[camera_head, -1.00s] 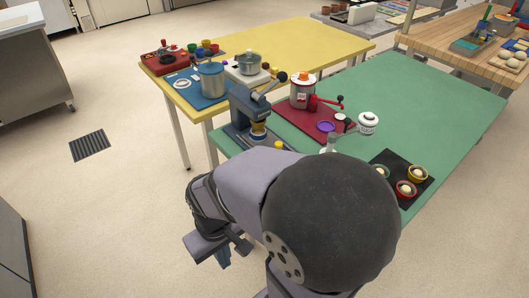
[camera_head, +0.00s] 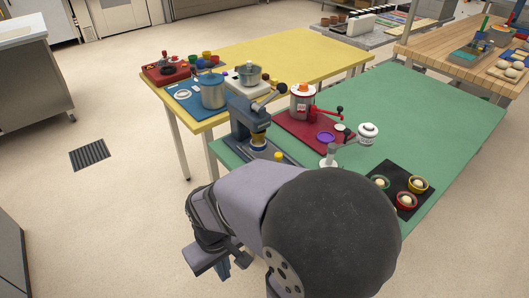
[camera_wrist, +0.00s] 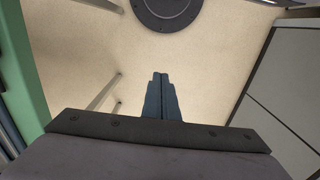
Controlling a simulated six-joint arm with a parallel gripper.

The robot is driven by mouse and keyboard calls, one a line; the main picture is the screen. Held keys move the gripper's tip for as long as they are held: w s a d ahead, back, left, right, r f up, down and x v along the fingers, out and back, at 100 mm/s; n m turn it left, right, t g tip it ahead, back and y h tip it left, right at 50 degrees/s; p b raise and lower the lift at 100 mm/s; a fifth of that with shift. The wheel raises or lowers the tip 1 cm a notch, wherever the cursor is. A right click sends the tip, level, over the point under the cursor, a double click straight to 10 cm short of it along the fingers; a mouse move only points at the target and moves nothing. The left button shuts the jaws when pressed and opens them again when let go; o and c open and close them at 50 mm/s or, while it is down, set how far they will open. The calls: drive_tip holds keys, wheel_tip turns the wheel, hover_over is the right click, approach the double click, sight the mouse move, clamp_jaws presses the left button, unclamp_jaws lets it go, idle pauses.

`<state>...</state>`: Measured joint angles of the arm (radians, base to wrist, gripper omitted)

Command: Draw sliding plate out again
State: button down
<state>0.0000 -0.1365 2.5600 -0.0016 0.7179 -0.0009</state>
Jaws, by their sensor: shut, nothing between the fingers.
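My gripper (camera_head: 230,268) hangs over the bare floor, in front of and below the near edge of the green table. In the wrist view its two dark blue fingers (camera_wrist: 159,92) are together, with nothing between them. No sliding plate can be told apart for certain. A grey-blue press-like stand (camera_head: 246,125) with a dark lever stands at the left corner of the green table (camera_head: 420,110), with a yellow-rimmed cup under its head. My gripper is apart from it and from the table. My arm hides part of the table's near edge.
A yellow table (camera_head: 300,50) with pots stands behind.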

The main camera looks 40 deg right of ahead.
drive_tip(key=c, duration=2.4)
unclamp_jaws()
drive_tip(key=shift+c, duration=0.2)
drive_tip(key=o, duration=0.5)
drive_tip(key=shift+r, duration=0.1)
drive_tip(key=o, duration=0.4)
drive_tip(key=shift+w+d+r+m+p, duration=0.15)
drive_tip(key=shift+w+r+m+p, duration=0.1)
drive_tip(key=shift+w+m+p, duration=0.05)
drive_tip(key=shift+c, duration=0.2)
wheel_tip(320, 180, up, 15)
drive_tip(key=m+t+y+p, duration=0.3)
drive_tip(key=m+p, duration=1.2)
drive_tip(key=m, duration=1.1)
hover_over(279, 154)
drive_tip(key=s+d, duration=0.3)
drive_tip(key=shift+w+a+p+x, duration=0.15)
drive_tip(key=shift+p+x, duration=0.5)
drive_tip(key=shift+x, duration=1.3)
drive_tip(key=shift+w+a+p+x, duration=0.1)
drive_tip(key=shift+p+x, duration=0.5)
drive_tip(key=shift+x, duration=1.35)
drive_tip(key=shift+r, duration=0.15)
